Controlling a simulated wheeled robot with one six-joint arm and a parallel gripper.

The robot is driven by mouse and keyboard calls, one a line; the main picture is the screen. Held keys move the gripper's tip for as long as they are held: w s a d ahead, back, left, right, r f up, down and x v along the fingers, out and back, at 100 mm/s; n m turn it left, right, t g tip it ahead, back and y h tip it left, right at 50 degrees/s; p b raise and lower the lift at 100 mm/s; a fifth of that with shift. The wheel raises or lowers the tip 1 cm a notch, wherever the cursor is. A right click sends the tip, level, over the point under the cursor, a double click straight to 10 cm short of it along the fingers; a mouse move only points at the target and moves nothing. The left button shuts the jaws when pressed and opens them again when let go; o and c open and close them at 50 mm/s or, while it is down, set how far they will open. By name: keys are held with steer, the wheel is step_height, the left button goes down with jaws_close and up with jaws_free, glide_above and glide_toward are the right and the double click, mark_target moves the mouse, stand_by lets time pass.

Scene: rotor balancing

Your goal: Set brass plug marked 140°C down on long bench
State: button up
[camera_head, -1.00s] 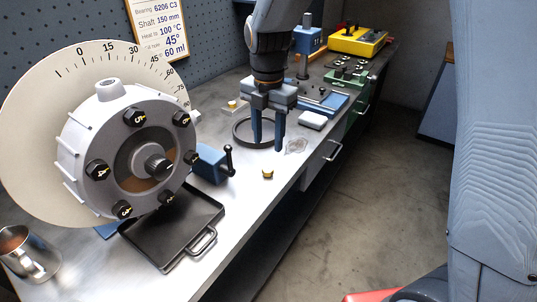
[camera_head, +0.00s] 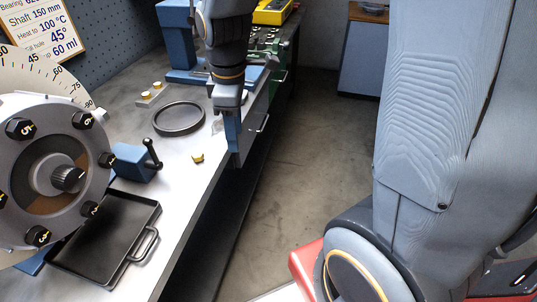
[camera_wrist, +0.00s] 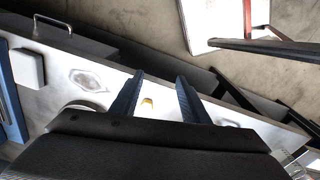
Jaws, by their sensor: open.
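A small brass plug (camera_head: 197,158) stands on the bare top of the long bench (camera_head: 178,185), near its front edge. Any marking on it is too small to read. My gripper (camera_head: 234,148) is open and empty, pointing down at the bench's front edge, to the right of the plug and apart from it. In the wrist view the plug (camera_wrist: 147,103) shows beyond and between the two spread blue fingers (camera_wrist: 160,80), with nothing held.
A dark ring (camera_head: 179,118) lies behind the plug. A small block with brass plugs (camera_head: 152,93) stands farther back. A blue vise (camera_head: 137,160), a black tray (camera_head: 105,235) and the numbered rotor (camera_head: 45,180) are at left. Open floor (camera_head: 310,150) lies right of the bench.

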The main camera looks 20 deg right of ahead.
steer(key=s+d+f+m, duration=0.3)
steer(key=s+d+m, duration=0.2)
steer(key=s+m, duration=0.3)
steer(key=shift+d+f+m, duration=0.15)
steer(key=shift+d+m, duration=0.2)
steer(key=shift+m, duration=2.05)
